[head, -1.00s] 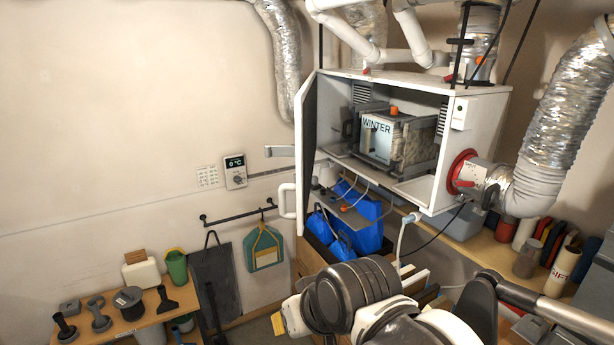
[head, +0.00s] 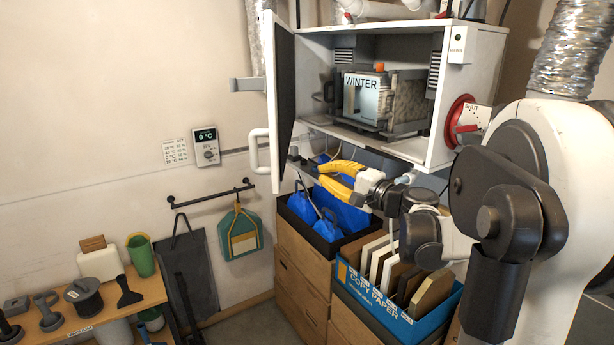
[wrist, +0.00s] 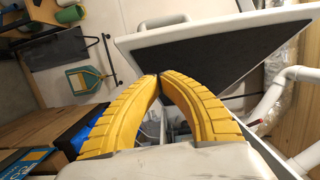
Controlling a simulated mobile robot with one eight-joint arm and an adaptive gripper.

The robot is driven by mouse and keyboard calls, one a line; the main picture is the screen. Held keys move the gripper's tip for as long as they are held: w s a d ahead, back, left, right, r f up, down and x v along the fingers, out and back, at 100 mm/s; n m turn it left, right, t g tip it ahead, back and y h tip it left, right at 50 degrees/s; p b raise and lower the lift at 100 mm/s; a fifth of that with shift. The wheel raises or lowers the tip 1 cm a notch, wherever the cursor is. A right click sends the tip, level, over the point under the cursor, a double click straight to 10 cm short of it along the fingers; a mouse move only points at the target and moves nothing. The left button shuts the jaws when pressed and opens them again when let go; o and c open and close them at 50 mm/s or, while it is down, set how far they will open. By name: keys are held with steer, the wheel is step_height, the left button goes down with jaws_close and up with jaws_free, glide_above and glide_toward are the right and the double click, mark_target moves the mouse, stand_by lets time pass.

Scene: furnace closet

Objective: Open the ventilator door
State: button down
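The ventilator is a white box (head: 400,160) on the wall. Its door (head: 284,110) stands swung out at the box's left side, showing a dark inner lining, which also fills the upper part of the wrist view (wrist: 215,50). A white loop handle (head: 258,152) is on the door's outer side. Inside the box is a filter unit labelled WINTER (head: 362,95). My gripper (head: 322,174) has yellow fingers and is below the box opening, right of the door and apart from it. In the wrist view the fingertips (wrist: 159,76) meet, with nothing seen between them.
A red dial marked SHUT (head: 462,122) is on the box's right side. A low shelf (head: 150,290) holds tools at the left.

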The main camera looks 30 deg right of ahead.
mark_target(279, 162)
steer(key=x, duration=0.3)
steer(key=a+x, duration=0.1)
steer(key=x, duration=0.3)
steer(key=a+p+x, duration=0.1)
steer(key=x, duration=0.2)
steer(key=shift+s+a, duration=0.15)
steer(key=shift+a, duration=0.1)
steer(key=shift+w+a+f, duration=0.1)
steer(key=shift+w+a, duration=0.1)
steer(key=shift+a, duration=0.05)
steer(key=shift+a, duration=0.15)
